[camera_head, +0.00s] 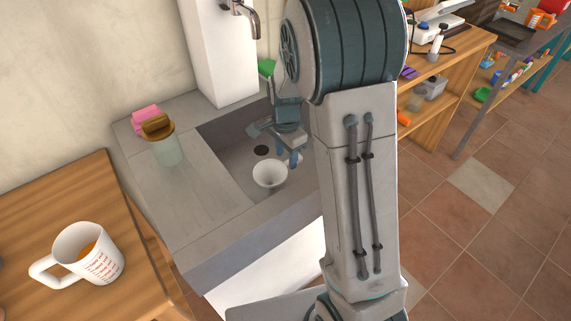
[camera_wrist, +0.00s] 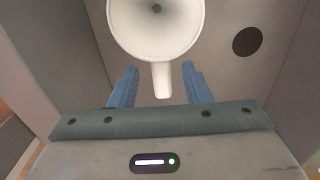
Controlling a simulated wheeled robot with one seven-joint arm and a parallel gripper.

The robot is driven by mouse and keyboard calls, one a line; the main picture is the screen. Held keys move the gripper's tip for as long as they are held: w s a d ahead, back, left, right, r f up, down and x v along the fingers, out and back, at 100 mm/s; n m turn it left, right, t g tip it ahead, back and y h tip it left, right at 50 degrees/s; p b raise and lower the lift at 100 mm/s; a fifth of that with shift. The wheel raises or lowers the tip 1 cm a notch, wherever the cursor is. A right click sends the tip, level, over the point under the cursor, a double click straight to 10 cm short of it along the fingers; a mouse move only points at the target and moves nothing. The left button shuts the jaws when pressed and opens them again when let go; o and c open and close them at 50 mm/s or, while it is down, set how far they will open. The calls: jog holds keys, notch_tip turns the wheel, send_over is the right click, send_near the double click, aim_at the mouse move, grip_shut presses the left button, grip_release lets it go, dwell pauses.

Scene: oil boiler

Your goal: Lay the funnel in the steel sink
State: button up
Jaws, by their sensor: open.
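The white funnel (camera_head: 270,175) is in the grey steel sink (camera_head: 222,146), near its front edge. In the wrist view the funnel (camera_wrist: 157,25) shows its wide mouth and small hole, with a pale tab (camera_wrist: 161,80) pointing toward my gripper. My gripper (camera_head: 289,158) is down inside the sink, just behind and to the right of the funnel. In the wrist view the blue fingers of my gripper (camera_wrist: 160,75) are apart, one on each side of the tab. Neither finger visibly touches it. My arm hides the right part of the sink.
The dark drain (camera_head: 261,150) lies behind the funnel. A white mug (camera_head: 84,254) stands on the wooden table. A faucet (camera_head: 246,15) hangs above.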

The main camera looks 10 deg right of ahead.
notch_tip(320, 180, up, 6)
jog(key=shift+s+r, duration=0.1)
jog(key=s+r+n+t, duration=0.1)
jog(key=s+r+n, duration=0.2)
jog(key=s+n, duration=0.3)
jog(key=s+r+n+t, duration=0.1)
jog(key=s+r+n, duration=0.2)
jog(key=s+n, duration=0.4)
jog(key=shift+s+r+n, duration=0.3)
jog(key=shift+s+r, duration=0.1)
jog(key=shift+s, duration=3.05)
